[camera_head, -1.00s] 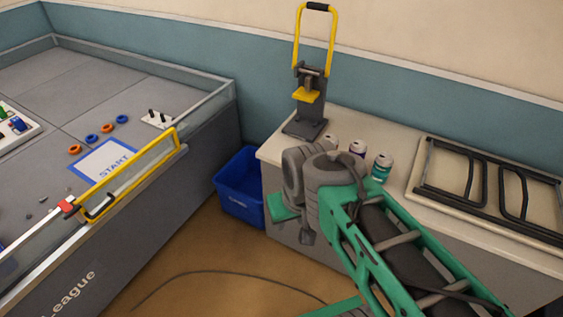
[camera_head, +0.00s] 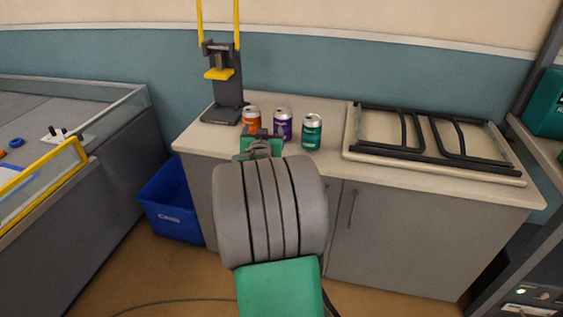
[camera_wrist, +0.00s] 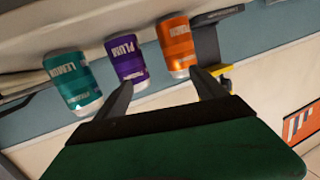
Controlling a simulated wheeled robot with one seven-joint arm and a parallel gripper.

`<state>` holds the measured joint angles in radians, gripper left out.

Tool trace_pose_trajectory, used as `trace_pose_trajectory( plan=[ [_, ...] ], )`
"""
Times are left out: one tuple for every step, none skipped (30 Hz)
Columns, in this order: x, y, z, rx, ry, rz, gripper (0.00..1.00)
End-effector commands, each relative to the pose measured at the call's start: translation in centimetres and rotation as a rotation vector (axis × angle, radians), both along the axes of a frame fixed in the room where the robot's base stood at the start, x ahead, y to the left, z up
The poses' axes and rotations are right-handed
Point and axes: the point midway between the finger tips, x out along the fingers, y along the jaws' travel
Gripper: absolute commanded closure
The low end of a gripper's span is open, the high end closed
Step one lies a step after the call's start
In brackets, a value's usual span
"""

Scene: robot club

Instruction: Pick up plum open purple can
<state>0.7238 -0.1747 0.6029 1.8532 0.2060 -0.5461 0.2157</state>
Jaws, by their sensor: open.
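The purple can (camera_head: 283,124) stands upright on the counter (camera_head: 330,152), between an orange can (camera_head: 252,117) and a teal can (camera_head: 312,131). In the wrist view the purple can (camera_wrist: 127,60) reads PLUM and appears tilted, with the teal can (camera_wrist: 74,82) marked LEMON on its left and the orange can (camera_wrist: 176,46) on its right. My gripper (camera_wrist: 162,84) is open and empty, its two fingers apart and pointing toward the cans. The left finger's tip lies near the purple can's end in the picture. In the head view my arm mostly hides the gripper (camera_head: 262,135).
A can crusher (camera_head: 224,95) with a yellow handle stands left of the cans. A tray with a black frame (camera_head: 435,140) lies to the right. A blue bin (camera_head: 172,205) is on the floor beside the cabinet. The game table (camera_head: 110,150) is at left.

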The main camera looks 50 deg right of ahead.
Motion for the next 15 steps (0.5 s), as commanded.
trace_pose_trajectory(
  plan=[
    [-1.4, -2.5, -2.0, -0.045, -0.038, -0.043, 0.19],
    [-2.0, -3.4, -2.0, -0.069, -0.059, -0.058, 0.19],
    [-2.6, -4.3, -1.8, -0.093, -0.076, -0.073, 0.19],
    [-2.9, -4.8, -1.7, -0.106, -0.085, -0.080, 0.19],
    [-3.0, -5.2, -1.5, -0.115, -0.093, -0.084, 0.19],
    [-2.9, -5.7, -1.3, -0.122, -0.097, -0.088, 0.19],
    [-2.7, -6.0, -1.2, -0.122, -0.098, -0.088, 0.19],
    [-2.4, -6.3, -1.1, -0.122, -0.098, -0.087, 0.19],
    [-2.1, -6.8, -1.1, -0.120, -0.097, -0.087, 0.19],
    [-1.8, -7.1, -1.1, -0.120, -0.097, -0.086, 0.19],
    [-1.6, -7.5, -1.1, -0.120, -0.096, -0.086, 0.19],
    [-1.3, -8.0, -1.0, -0.121, -0.097, -0.086, 0.19],
    [-1.0, -8.4, -1.0, -0.121, -0.097, -0.085, 0.19],
    [-0.7, -8.8, -1.0, -0.121, -0.097, -0.085, 0.19],
    [-0.4, -9.5, -1.1, -0.120, -0.096, -0.086, 0.19]
  ],
)
